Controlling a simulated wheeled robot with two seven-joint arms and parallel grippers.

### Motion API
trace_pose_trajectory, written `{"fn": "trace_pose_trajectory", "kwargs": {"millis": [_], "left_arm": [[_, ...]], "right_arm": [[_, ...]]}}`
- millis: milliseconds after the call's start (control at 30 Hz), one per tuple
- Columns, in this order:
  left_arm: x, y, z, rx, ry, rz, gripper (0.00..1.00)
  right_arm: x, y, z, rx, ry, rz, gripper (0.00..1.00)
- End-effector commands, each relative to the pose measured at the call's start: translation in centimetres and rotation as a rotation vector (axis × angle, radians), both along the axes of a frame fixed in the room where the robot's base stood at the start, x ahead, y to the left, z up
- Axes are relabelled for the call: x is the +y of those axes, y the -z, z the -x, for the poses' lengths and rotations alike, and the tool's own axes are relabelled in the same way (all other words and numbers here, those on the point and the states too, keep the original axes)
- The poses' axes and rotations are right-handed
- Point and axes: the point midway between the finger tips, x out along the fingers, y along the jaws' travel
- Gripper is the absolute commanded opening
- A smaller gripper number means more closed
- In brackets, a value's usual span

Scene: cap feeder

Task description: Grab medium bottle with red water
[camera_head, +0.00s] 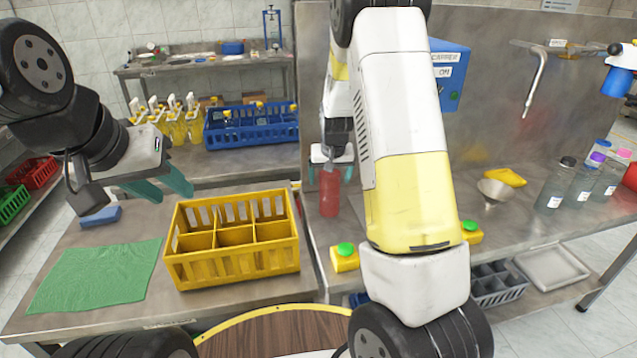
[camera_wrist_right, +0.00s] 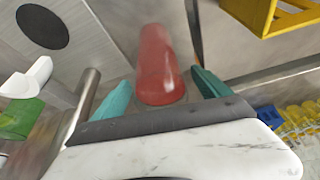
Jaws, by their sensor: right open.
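The bottle with red water (camera_head: 329,192) stands upright on the metal table just right of the yellow crate. It also shows in the right wrist view (camera_wrist_right: 157,65), between the two teal fingers. My right gripper (camera_head: 331,166) is open around the bottle, with a finger on each side; in the right wrist view (camera_wrist_right: 160,92) gaps show between the fingers and the bottle. My right arm hides part of the table behind it. My left gripper (camera_head: 162,188) hangs over the left table, apart from the bottle, with its teal fingers spread and empty.
An empty yellow crate (camera_head: 232,268) stands left of the bottle. A yellow box with a green button (camera_head: 345,257) is close in front. A green cloth (camera_head: 95,276) lies left. Blue crate (camera_head: 251,125) is behind. Several bottles and a funnel (camera_head: 494,191) stand right.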

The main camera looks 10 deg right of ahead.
Motion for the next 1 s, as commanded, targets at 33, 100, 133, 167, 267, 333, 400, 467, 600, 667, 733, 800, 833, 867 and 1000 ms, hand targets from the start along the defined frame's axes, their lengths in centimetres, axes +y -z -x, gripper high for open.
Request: {"fn": "trace_pose_trajectory", "kwargs": {"millis": [33,100,133,167,267,333,400,467,600,667,733,800,833,867,1000], "left_arm": [[0.0,0.0,0.0,0.0,0.0,0.0,0.36],[0.0,0.0,0.0,0.0,0.0,0.0,0.36],[0.0,-0.01,0.01,0.0,0.0,0.0,0.36],[0.0,-0.01,0.0,0.0,0.0,0.0,0.36],[0.0,-0.01,0.0,0.0,0.0,0.0,0.36],[0.0,-0.01,0.0,0.0,0.0,0.0,0.36],[0.0,-0.01,0.0,0.0,0.0,0.0,0.36],[0.0,-0.01,0.0,0.0,0.0,0.0,0.36],[0.0,-0.01,0.0,0.0,0.0,0.0,0.36],[0.0,-0.01,0.0,0.0,0.0,0.0,0.36],[0.0,-0.01,0.0,0.0,0.0,0.0,0.36],[0.0,-0.01,0.0,0.0,0.0,0.0,0.36],[0.0,-0.01,0.0,0.0,0.0,0.0,0.36],[0.0,-0.01,0.0,0.0,0.0,0.0,0.36],[0.0,-0.01,0.0,0.0,0.0,0.0,0.36]], "right_arm": [[-0.05,0.39,-0.13,0.001,0.0,0.0,0.87],[-0.05,0.56,-0.24,-0.001,0.0,0.0,0.87],[-0.04,0.57,-0.26,-0.001,0.0,0.0,0.87],[-0.04,0.56,-0.26,-0.002,0.0,-0.001,0.87],[-0.03,0.55,-0.25,-0.001,0.0,-0.001,0.87],[-0.02,0.54,-0.24,-0.001,0.0,-0.001,0.79],[-0.02,0.53,-0.23,-0.001,0.0,-0.001,0.65],[-0.02,0.53,-0.23,-0.001,0.0,-0.001,0.53],[-0.01,0.53,-0.22,-0.001,0.0,-0.001,0.26],[-0.01,0.53,-0.22,-0.001,0.0,-0.001,0.14],[-0.01,0.53,-0.22,-0.001,0.0,-0.001,0.0],[-0.01,0.52,-0.21,-0.001,0.0,-0.001,0.0],[-0.01,0.42,-0.29,-0.003,0.0,-0.001,0.0],[-0.01,0.42,-0.29,-0.003,0.0,-0.001,0.0],[-0.01,0.38,-0.3,-0.004,0.0,0.0,0.0]]}}
